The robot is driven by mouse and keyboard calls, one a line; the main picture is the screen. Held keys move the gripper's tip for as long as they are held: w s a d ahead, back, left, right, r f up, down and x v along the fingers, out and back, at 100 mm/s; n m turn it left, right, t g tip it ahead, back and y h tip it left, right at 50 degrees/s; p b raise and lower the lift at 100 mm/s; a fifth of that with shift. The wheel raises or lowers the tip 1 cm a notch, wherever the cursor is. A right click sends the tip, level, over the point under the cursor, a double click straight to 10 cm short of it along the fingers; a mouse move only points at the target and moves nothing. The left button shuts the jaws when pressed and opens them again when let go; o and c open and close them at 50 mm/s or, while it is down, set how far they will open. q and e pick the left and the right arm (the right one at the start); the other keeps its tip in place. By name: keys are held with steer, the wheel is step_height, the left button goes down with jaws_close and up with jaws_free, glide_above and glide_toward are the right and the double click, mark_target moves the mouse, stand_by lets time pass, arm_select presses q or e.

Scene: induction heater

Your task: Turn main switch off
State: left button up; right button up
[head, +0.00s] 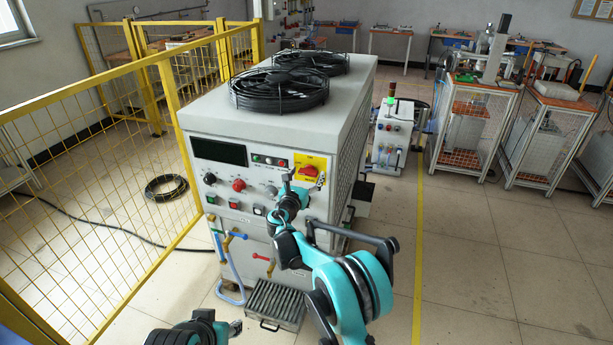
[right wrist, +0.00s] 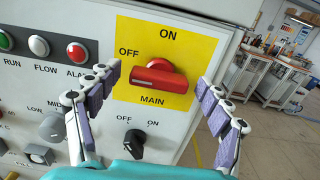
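The main switch is a red rotary knob (right wrist: 160,76) on a yellow plate (right wrist: 130,85), with ON printed above, OFF at the left and MAIN below. Its handle lies roughly crosswise in the right wrist view. In the head view the switch (head: 311,171) is at the upper right of the grey cabinet's front. My right gripper (right wrist: 156,82) is open, with one finger on each side of the knob. The fingers appear apart from it, and nothing is held. In the head view the right gripper (head: 290,197) is just in front of the panel, below the switch.
A smaller black OFF/ON knob (right wrist: 133,143) sits just below the main switch. Push buttons (right wrist: 38,46) line the panel at the left. A yellow mesh fence (head: 90,190) runs along the cabinet's left side. The floor (head: 490,260) at the right is open.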

steer(key=c, duration=1)
steer(key=shift+o, duration=0.2)
steer(key=shift+m, duration=0.3)
steer(key=shift+d+m, duration=0.1)
steer(key=shift+m, duration=2.6)
steer(key=o, duration=1.2)
steer(key=shift+c, duration=0.2)
steer(key=shift+s, duration=0.1)
